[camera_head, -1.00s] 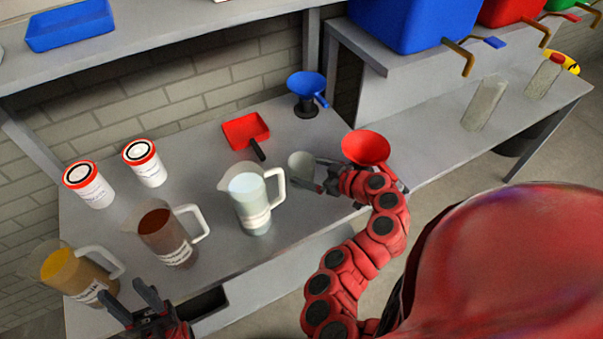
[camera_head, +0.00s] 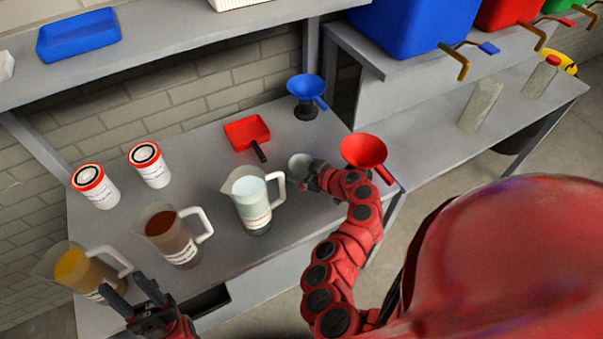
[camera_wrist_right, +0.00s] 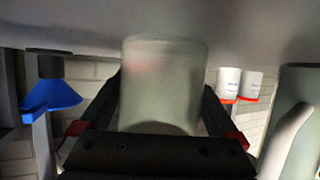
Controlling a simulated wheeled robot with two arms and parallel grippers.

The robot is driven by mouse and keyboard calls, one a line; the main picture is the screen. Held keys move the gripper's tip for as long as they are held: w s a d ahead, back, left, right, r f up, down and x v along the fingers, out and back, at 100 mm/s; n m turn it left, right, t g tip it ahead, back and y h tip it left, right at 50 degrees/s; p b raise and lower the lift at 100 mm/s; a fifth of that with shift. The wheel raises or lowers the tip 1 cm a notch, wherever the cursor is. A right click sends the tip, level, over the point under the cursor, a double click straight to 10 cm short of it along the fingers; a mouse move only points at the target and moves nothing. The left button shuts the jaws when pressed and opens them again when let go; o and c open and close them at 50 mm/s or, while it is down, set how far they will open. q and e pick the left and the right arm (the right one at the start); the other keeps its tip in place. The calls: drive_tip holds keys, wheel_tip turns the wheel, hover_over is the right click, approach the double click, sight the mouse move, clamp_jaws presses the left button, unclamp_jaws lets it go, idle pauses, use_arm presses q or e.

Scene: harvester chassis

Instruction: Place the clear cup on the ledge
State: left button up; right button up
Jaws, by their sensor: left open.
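The clear cup (camera_head: 299,164) stands on the grey workbench (camera_head: 200,290), right of the water pitcher. In the right wrist view, which is upside down, the cup (camera_wrist_right: 163,85) fills the middle between the two fingers. My right gripper (camera_head: 308,177) is around the cup at the table; whether the fingers press on it I cannot tell. My left gripper (camera_head: 133,296) is open and empty at the front left, near the pitcher of orange liquid. Raised surfaces are the upper shelf (camera_head: 180,60) and the step under the dispensers (camera_head: 375,90); which one is the ledge is unclear.
The water pitcher (camera_head: 252,205), brown pitcher (camera_head: 175,237) and orange pitcher (camera_head: 82,270) stand left of the cup. A red scoop (camera_head: 245,132), blue funnel (camera_head: 306,88) and red funnel (camera_head: 363,151) are close by. The lower bench (camera_head: 425,143) right of the red funnel has free room.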

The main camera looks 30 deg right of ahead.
drive_tip(key=c, duration=1.1)
drive_tip(key=shift+c, duration=0.2)
drive_tip(key=shift+r, duration=0.1)
